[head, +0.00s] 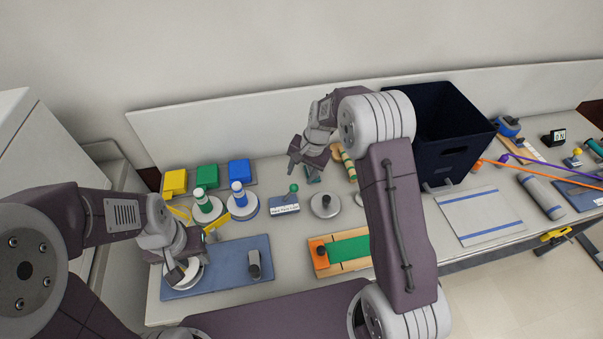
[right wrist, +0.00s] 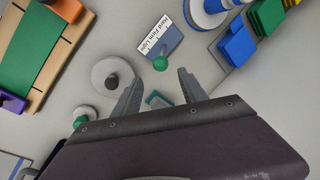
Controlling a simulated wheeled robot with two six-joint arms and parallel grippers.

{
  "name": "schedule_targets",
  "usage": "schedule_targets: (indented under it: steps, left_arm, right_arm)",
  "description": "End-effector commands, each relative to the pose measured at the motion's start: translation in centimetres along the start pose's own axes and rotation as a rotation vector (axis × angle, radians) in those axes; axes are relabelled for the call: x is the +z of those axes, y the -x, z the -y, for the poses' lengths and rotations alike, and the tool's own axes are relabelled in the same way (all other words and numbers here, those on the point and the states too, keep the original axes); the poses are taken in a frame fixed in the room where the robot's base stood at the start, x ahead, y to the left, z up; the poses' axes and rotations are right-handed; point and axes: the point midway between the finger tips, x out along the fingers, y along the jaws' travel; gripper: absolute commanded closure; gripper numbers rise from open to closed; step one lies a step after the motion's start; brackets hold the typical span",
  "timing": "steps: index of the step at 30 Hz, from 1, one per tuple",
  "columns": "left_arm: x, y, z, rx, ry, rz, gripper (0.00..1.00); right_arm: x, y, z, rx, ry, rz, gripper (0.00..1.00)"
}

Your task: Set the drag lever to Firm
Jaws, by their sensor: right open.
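The drag lever is a small blue block (head: 284,204) with a white label strip and a green ball knob (head: 293,188). In the right wrist view the label (right wrist: 153,40) appears to read Hard, Firm, Light, and the knob (right wrist: 160,63) stands by its Light end. My right gripper (head: 302,166) is open and empty, above and behind the lever in the head view. In the right wrist view its fingers (right wrist: 160,92) are spread, with the knob just beyond the tips, apart from them. My left gripper (head: 184,272) is over a white round part on a blue mat; its opening is unclear.
A grey disc with a dark knob (head: 325,205) stands right of the lever. Blue-ringed (head: 243,205) and green-ringed (head: 207,207) posts stand left. A green-strip wooden board (head: 346,249) lies in front. A dark bin (head: 440,130) stands right. Bare table surrounds the lever's front.

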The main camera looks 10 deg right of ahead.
Motion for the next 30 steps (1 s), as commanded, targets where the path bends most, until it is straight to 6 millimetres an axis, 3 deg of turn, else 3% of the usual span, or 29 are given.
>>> schedule_targets:
  steps: [5, 18, 28, 30]
  left_arm:
    - [0.0, 0.1, 0.0, 0.000, 0.001, 0.000, 0.64]
    - [-0.1, 1.0, 0.0, 0.000, 0.000, 0.000, 0.64]
    - [-0.1, 1.0, 0.0, 0.000, 0.000, 0.000, 0.64]
    - [-0.1, 1.0, 0.0, 0.000, 0.000, 0.000, 0.64]
  right_arm:
    - [0.0, -0.4, 0.1, -0.001, 0.002, -0.002, 0.50]
    - [0.0, -8.1, 0.1, -0.001, 0.002, -0.002, 0.50]
    - [-0.1, -8.9, 0.1, -0.002, 0.002, -0.004, 0.50]
    - [-0.1, -8.9, 0.1, -0.002, 0.002, -0.004, 0.67]
